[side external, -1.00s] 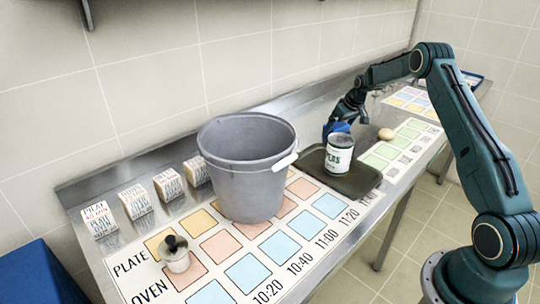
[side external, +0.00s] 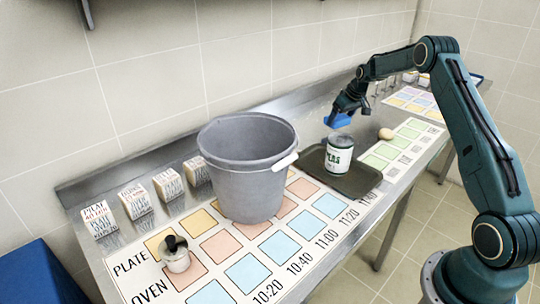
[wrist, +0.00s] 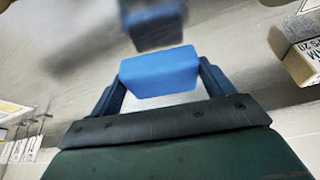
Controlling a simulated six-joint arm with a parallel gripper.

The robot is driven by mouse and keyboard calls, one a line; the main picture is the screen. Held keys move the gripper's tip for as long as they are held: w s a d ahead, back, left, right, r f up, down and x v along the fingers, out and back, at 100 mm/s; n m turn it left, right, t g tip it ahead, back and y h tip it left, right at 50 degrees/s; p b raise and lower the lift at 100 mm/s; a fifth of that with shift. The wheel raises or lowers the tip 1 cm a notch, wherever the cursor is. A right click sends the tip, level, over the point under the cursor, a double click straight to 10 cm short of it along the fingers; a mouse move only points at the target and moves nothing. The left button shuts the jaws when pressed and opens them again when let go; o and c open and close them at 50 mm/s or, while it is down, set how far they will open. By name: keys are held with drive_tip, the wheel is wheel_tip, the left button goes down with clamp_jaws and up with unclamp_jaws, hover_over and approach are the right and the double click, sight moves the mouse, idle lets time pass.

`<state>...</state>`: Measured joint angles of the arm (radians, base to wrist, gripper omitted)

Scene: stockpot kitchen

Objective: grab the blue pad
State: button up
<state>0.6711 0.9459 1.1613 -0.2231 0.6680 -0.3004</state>
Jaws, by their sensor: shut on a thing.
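The blue pad (side external: 343,119) is held by my gripper (side external: 341,113), above the steel counter behind the can. In the wrist view the blue pad (wrist: 159,72) sits between the two fingers of my gripper (wrist: 158,80), which are shut on its sides. A blurred bluish shape shows beyond it in the wrist view; it may be a reflection in the counter.
A white and green can (side external: 339,154) stands on a dark tray (side external: 359,182) just in front of the pad. A round tan object (side external: 386,134) lies to the right. A large grey pot (side external: 247,168) stands to the left. Small printed boxes (side external: 168,184) line the back.

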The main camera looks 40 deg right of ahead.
sight(341, 118)
wheel_tip(341, 118, up, 17)
idle(0.4)
drive_tip(key=shift+f, duration=0.1)
drive_tip(key=shift+s, duration=0.1)
idle(0.4)
